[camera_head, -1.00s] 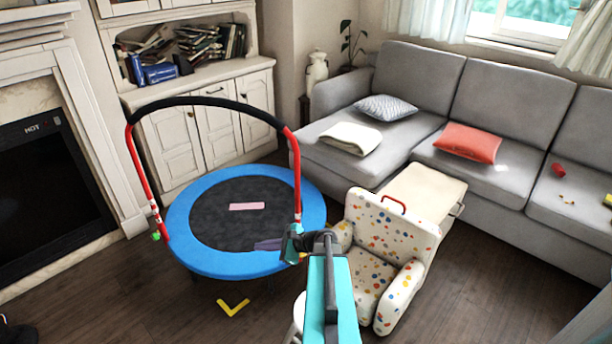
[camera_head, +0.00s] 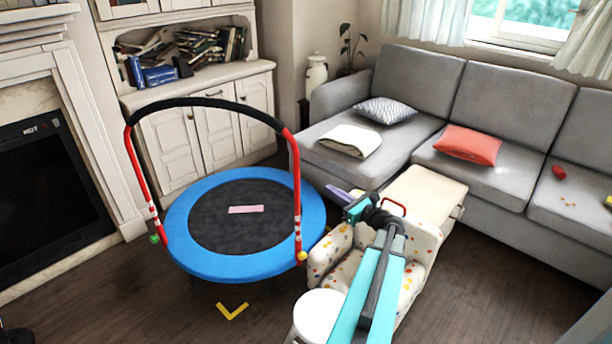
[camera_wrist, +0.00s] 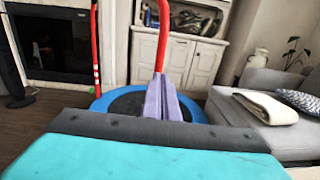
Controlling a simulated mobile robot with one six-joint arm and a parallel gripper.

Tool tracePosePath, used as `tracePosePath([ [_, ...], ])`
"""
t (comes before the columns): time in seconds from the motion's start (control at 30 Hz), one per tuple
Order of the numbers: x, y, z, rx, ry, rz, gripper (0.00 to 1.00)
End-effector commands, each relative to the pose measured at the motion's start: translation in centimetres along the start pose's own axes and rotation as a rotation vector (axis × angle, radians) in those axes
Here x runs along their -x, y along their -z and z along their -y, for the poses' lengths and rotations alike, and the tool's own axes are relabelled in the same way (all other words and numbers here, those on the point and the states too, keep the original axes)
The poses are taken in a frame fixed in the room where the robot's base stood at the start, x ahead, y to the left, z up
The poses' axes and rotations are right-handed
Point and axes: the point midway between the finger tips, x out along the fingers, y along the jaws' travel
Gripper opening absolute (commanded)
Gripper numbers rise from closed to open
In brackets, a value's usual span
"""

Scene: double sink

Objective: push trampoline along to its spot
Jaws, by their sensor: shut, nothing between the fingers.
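The trampoline (camera_head: 214,266) stands on the floor at left centre. It has a blue rim, a dark mat and a red handlebar frame with a black padded top (camera_head: 208,102). A pink strip (camera_head: 245,209) lies on its mat. A yellow corner mark (camera_head: 232,311) is on the floor just in front of it. My gripper (camera_head: 337,193), with purple fingers, is shut and empty to the right of the rim, over the near side of the sofa area. In the wrist view the fingers (camera_wrist: 162,100) overlap the blue rim (camera_wrist: 103,103); I cannot tell whether they touch.
A spotted armchair (camera_head: 335,252) and a round white stool (camera_head: 317,315) stand close on the right, under my arm. A grey sofa (camera_head: 480,180) is behind. A white cabinet (camera_head: 222,135) and fireplace (camera_head: 40,190) bound the left and back.

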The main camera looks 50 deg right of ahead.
Motion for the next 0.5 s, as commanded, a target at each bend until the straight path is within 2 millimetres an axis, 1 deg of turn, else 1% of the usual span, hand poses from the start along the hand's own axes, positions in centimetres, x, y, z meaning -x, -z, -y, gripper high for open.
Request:
tracePosePath([
  [0.27,-0.5,0.0,-0.1,0.001,-0.003,-0.001,0.00],
  [0.37,-1.2,0.0,-0.1,0.002,-0.004,-0.001,0.00],
  [0.5,-2.6,0.0,-0.1,0.002,-0.004,-0.001,0.00],
])
